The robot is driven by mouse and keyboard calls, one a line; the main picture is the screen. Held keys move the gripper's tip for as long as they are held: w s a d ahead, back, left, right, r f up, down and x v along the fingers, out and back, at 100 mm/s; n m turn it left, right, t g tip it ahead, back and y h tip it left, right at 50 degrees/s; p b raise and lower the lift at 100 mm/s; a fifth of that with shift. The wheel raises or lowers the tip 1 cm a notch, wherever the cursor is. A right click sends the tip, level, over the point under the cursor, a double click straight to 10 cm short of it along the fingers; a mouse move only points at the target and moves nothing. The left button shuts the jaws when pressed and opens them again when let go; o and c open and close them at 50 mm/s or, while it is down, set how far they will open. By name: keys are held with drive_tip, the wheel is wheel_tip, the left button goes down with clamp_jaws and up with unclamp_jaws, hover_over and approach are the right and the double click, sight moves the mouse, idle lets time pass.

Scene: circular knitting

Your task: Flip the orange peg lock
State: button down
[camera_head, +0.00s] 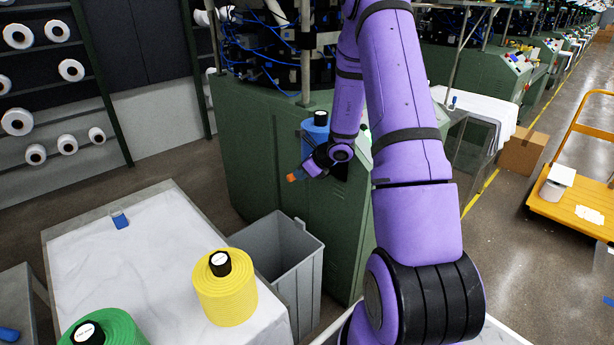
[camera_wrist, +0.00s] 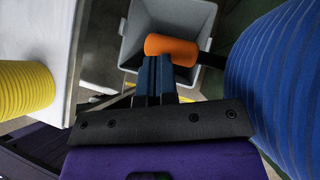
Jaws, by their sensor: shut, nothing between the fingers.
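The orange peg lock (camera_wrist: 172,48) is a short orange cylinder at the end of a dark peg, in the upper middle of the wrist view. It also shows small in the head view (camera_head: 292,178). My gripper (camera_wrist: 154,60) is shut and empty, its blue-grey fingertips right at the lower left side of the orange piece; whether they touch it I cannot tell. In the head view my gripper (camera_head: 304,174) is beside the orange piece, in front of the green machine. A blue yarn cone (camera_wrist: 285,80) stands close on the right in the wrist view.
A grey bin (camera_head: 285,250) stands open below the peg. A white-covered table (camera_head: 150,270) at left carries a yellow cone (camera_head: 225,290) and a green cone (camera_head: 110,330). The green machine (camera_head: 265,150) is right behind my gripper.

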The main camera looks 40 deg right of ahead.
drive_tip(key=shift+w+a, duration=0.1)
drive_tip(key=shift+w, duration=0.3)
drive_tip(key=shift+w+a, duration=0.1)
drive_tip(key=shift+w, duration=0.05)
idle(0.4)
